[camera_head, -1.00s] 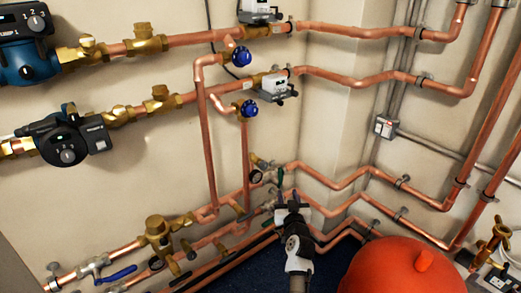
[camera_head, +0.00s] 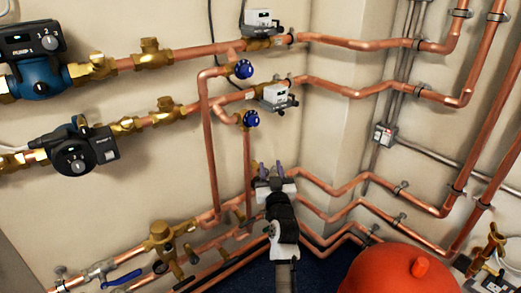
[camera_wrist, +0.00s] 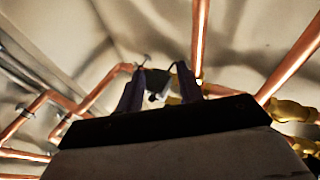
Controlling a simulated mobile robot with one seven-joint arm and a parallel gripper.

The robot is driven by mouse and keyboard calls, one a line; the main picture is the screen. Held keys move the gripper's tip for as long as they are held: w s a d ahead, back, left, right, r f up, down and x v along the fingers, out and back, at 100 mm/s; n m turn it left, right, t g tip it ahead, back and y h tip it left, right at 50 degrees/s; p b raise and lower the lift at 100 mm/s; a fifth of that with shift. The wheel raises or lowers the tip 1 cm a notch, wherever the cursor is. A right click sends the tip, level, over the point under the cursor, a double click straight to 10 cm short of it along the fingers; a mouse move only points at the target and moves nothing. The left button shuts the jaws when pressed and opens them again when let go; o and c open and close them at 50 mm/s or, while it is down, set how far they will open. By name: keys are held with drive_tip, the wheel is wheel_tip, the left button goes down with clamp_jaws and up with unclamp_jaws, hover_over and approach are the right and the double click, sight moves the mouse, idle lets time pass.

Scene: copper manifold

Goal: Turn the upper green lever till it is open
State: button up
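My gripper (camera_head: 270,168) is at the wall end of the middle pipes, with its two purple-grey fingers pointing up and apart. In the wrist view the fingers (camera_wrist: 160,82) also stand apart, with a gap between them. A dark, blurred piece (camera_wrist: 158,76) with a small light part shows between the fingertips; it may be the green lever or its valve, but I cannot tell. In the head view my gripper and wrist cover the place of the upper green lever. I cannot see its angle or whether the fingers touch it.
Copper pipes (camera_head: 335,187) run close on the right of my gripper, and a vertical pipe (camera_head: 248,150) stands just left. Above is a grey actuator box (camera_head: 274,97) and a blue-handled valve (camera_head: 251,119). A red tank (camera_head: 400,270) stands at lower right.

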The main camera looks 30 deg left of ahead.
drive_tip(key=s+a+r+y+p, duration=0.1)
drive_tip(key=s+r, duration=0.2)
drive_tip(key=r, duration=0.4)
drive_tip(key=shift+a+r+n+y, duration=0.2)
drive_tip(key=shift+a+n+y, duration=0.15)
drive_tip(key=shift+n+y, duration=0.05)
drive_tip(key=shift+s, duration=0.1)
